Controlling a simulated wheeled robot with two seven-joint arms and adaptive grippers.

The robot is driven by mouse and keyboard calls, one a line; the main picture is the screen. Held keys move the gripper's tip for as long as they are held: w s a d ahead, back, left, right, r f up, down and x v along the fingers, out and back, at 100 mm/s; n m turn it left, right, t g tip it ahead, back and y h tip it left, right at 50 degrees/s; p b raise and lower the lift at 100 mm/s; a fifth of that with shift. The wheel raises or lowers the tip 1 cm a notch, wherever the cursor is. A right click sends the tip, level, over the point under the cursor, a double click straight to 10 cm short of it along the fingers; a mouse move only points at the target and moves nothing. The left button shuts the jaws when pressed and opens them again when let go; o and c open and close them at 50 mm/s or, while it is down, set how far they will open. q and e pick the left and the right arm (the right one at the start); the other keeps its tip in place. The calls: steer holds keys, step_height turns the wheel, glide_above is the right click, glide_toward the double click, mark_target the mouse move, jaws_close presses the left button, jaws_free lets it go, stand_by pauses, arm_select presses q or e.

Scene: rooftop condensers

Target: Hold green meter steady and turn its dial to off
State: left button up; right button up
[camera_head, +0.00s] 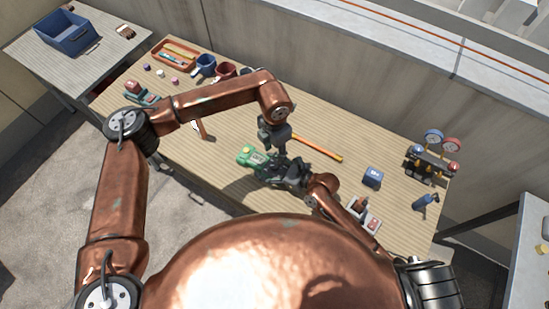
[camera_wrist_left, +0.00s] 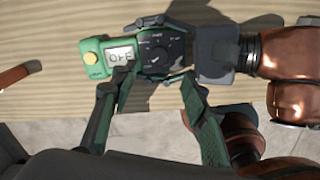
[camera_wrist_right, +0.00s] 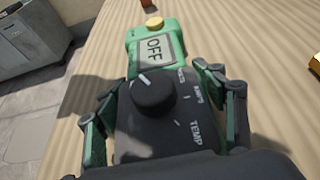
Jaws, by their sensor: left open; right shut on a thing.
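The green meter (camera_head: 248,155) lies on the wooden table, and its screen reads OFF in the right wrist view (camera_wrist_right: 157,48). It has a yellow button at its top end and a dark lower face. The black round dial (camera_wrist_right: 153,94) carries a white pointer mark aimed to the upper left, away from the TEMP and AMPS labels. My right gripper (camera_wrist_right: 165,100) is shut on the meter, with one finger along each side. My left gripper (camera_wrist_left: 156,80) is open above the meter, its fingers apart near the dial, holding nothing. It also shows in the head view (camera_head: 274,148).
An orange-handled tool (camera_head: 318,148) lies behind the meter. Cups (camera_head: 206,65) and an orange tray (camera_head: 175,54) are at the back left. A blue bin (camera_head: 66,36) sits on another table.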

arm_select(q)
steer(key=shift+r, duration=1.35)
arm_select(e)
steer(key=shift+s+f, duration=0.25)
steer(key=shift+f, duration=0.25)
steer(key=o, duration=1.6)
steer(key=shift+o, duration=0.4)
steer(key=shift+w, duration=0.1)
steer(key=shift+o, duration=0.6)
steer(key=shift+r, duration=0.1)
steer(key=o, duration=0.3)
steer(key=shift+w+r, duration=0.1)
steer(key=shift+r, duration=0.1)
